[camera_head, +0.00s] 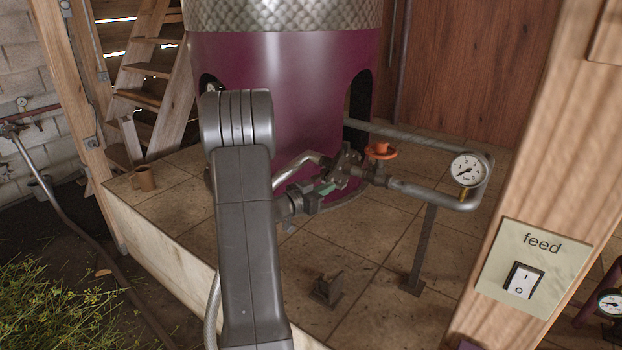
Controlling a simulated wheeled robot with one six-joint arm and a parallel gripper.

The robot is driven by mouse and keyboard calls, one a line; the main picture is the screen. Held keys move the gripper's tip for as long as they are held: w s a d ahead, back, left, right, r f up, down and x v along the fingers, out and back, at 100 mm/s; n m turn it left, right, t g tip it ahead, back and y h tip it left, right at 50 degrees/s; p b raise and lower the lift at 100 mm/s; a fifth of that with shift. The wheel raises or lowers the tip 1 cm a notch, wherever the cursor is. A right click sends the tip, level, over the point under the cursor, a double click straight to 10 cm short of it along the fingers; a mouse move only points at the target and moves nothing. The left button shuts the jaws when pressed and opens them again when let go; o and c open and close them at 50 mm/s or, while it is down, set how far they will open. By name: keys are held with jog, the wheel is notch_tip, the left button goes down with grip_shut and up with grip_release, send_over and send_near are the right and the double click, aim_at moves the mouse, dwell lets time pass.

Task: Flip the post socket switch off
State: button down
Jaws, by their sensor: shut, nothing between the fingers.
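A rocker switch (523,280) marked I and O sits on a pale plate (497,262) labelled "feed". The plate is fixed to a slanting wooden post (545,130) at the right. Which way the rocker is pressed is too small to tell. I cannot tell for sure that this is the post socket switch; no socket shows beside it. My gripper (350,160) is shut and empty, in the middle of the view, well to the left of the switch. My arm hides part of the floor behind it.
A large purple vessel (290,90) stands behind. Wooden steps (150,70) rise at the back left.

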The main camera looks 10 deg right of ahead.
jog(key=s+a+f+y+b, duration=0.1)
jog(key=a+f+b, duration=0.4)
jog(key=f+b, duration=0.3)
jog(key=s+a+f+n+t+b, duration=0.1)
jog(key=s+a+f+b, duration=0.1)
jog(key=a+f+b, duration=0.3)
jog(key=s+a+f+n+t+y+b, duration=0.1)
jog(key=a+f+b, duration=0.4)
jog(key=f+b, duration=0.7)
jog(key=shift+s+f+y+b, duration=0.1)
jog(key=shift+s+f, duration=0.1)
jog(key=shift+f, duration=0.95)
jog(key=shift+s+f+y+b, duration=0.1)
jog(key=shift+s+f, duration=0.15)
jog(key=shift+f, duration=0.95)
jog(key=shift+s+f+y+b, duration=0.1)
jog(key=shift+s+f, duration=0.1)
jog(key=shift+f, duration=0.95)
jog(key=shift+s+a+f, duration=0.15)
jog(key=shift+a+f, duration=0.1)
jog(key=shift+f, duration=0.05)
